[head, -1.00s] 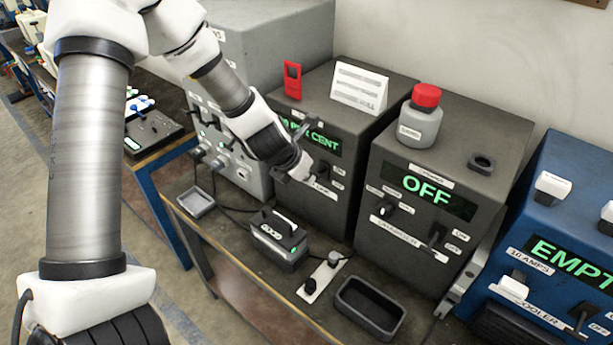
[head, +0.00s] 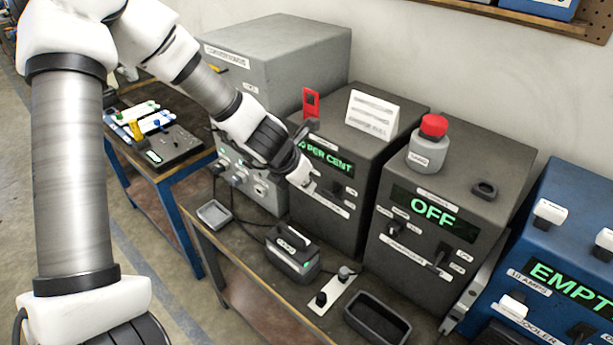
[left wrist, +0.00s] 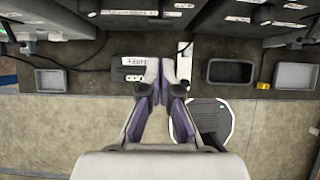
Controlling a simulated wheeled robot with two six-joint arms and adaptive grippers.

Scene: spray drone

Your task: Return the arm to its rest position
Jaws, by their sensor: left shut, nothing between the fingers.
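My left arm comes in from the left in the head view. My left gripper (head: 303,176) is by the front of the dark grey box with the green "PER CENT" display (head: 326,160), above the bench. Its arm hides the display's left end. In the left wrist view the gripper's fingers (left wrist: 165,72) are together with nothing between them. Beyond them are a small battery-like block with a handle (left wrist: 132,66) and a white strip (left wrist: 184,62). I cannot tell whether the gripper touches the box. My right gripper is not in view.
A dark box reading "OFF" (head: 432,212) carries a red-capped bottle (head: 427,150). A blue box reading "EMPTY" (head: 565,235) stands at right. The handled block (head: 292,255), a small grey tray (head: 213,214) and a black tray (head: 377,320) lie on the bench. Floor at left is free.

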